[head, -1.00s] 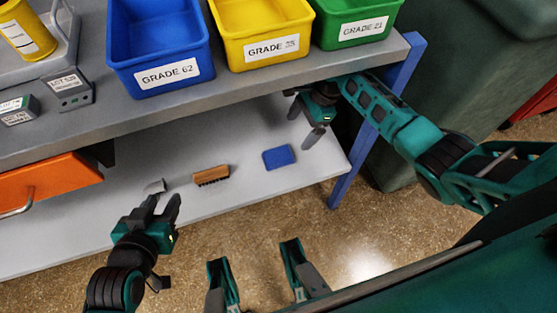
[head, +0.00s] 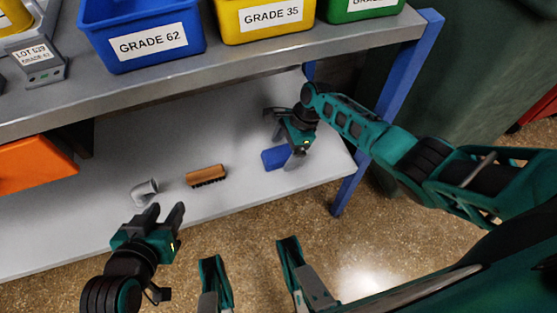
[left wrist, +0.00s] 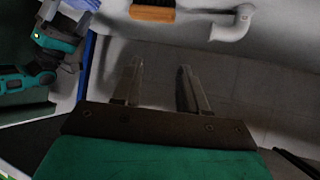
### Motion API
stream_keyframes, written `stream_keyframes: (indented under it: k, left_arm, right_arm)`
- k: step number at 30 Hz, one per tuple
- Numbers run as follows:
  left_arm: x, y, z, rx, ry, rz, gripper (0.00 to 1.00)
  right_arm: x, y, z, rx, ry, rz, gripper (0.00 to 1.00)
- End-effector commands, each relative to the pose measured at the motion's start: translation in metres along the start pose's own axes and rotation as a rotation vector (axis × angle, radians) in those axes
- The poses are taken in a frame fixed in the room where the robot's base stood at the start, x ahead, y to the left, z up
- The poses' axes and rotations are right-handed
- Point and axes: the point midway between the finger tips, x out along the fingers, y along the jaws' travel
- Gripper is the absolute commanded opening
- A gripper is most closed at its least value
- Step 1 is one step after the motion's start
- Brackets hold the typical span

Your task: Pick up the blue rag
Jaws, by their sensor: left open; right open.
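The blue rag (head: 274,158) lies folded on the lower shelf (head: 110,195), near its right end. My right gripper (head: 284,138) is open just above the rag and covers part of its right side; I cannot tell whether it touches. In the left wrist view the rag (left wrist: 78,5) shows at the top left edge, by my right gripper (left wrist: 55,22). My left gripper (head: 168,212) is open and empty in front of the shelf's front edge. Its two fingers show apart in the left wrist view (left wrist: 160,85).
A wooden brush (head: 206,175) and a grey pipe elbow (head: 144,191) lie on the lower shelf, left of the rag. The upper bench top (head: 240,62) overhangs the shelf and carries bins. A blue leg (head: 350,185) stands at the right end. An orange drawer (head: 35,163) hangs at left.

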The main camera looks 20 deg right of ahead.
Motion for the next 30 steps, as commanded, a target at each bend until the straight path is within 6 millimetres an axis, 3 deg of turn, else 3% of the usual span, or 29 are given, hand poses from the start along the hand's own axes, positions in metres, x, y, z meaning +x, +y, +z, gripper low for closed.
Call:
stream_keyframes:
  k: [2, 9, 27, 30]
  left_arm:
    - [0.0035, 0.0022, 0.0003, 0.001, 0.008, 0.007, 0.43]
    - [0.0013, 0.0027, -0.0078, 0.004, 0.016, 0.008, 0.43]
    - [0.0027, -0.0007, -0.005, 0.004, 0.014, 0.002, 0.43]
    - [0.0027, -0.0009, -0.0047, 0.004, 0.014, 0.001, 0.43]
  right_arm:
    - [0.0102, 0.0002, -0.0011, 0.0, 0.0, 0.001, 0.94]
    - [0.0092, 0.0001, 0.0002, 0.0, 0.0, 0.0, 0.93]
    - [0.0092, 0.0003, -0.0002, 0.0, 0.0, 0.0, 0.35]
    - [0.0091, 0.0003, -0.0002, 0.0, 0.0, 0.0, 0.34]
